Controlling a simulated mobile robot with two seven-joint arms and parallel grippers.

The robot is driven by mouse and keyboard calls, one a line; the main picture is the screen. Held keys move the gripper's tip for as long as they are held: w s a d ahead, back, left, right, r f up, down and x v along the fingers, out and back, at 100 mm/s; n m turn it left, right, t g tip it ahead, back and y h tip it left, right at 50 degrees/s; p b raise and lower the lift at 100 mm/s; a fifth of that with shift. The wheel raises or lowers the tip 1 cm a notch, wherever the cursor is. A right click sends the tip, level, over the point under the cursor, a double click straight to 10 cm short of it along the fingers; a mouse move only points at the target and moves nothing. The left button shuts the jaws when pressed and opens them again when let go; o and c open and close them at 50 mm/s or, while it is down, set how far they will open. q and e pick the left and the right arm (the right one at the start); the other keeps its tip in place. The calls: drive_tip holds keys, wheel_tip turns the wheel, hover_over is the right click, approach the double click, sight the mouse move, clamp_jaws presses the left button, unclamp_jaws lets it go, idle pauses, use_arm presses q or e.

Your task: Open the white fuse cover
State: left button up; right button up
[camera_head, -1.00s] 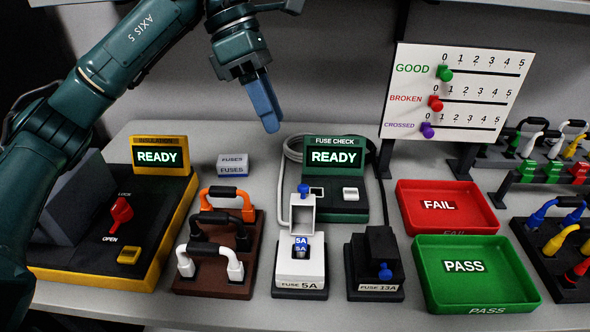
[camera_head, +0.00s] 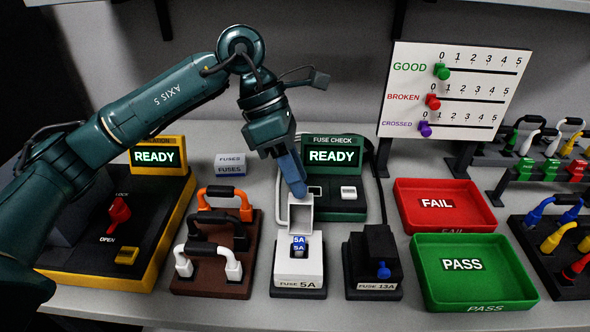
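The white 5A fuse holder (camera_head: 299,265) stands on a dark base in the front middle. Its white cover (camera_head: 301,210) stands up at the rear, swung away from the body, and the blue 5A fuse (camera_head: 299,245) shows in the open body. My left gripper (camera_head: 298,190) points down with its blue fingertips at the top of the raised cover, hiding the cover's blue knob. The fingers look close together; whether they grip the knob or only touch it I cannot tell. My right gripper is not in view.
The fuse check unit (camera_head: 352,203) stands close behind the holder. The black 13A holder (camera_head: 375,258) is to its right, and a brown cable rack (camera_head: 215,285) to its left. Red FAIL (camera_head: 475,210) and green PASS (camera_head: 500,290) trays are further right.

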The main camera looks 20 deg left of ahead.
use_arm(q)
clamp_jaws()
idle(0.3)
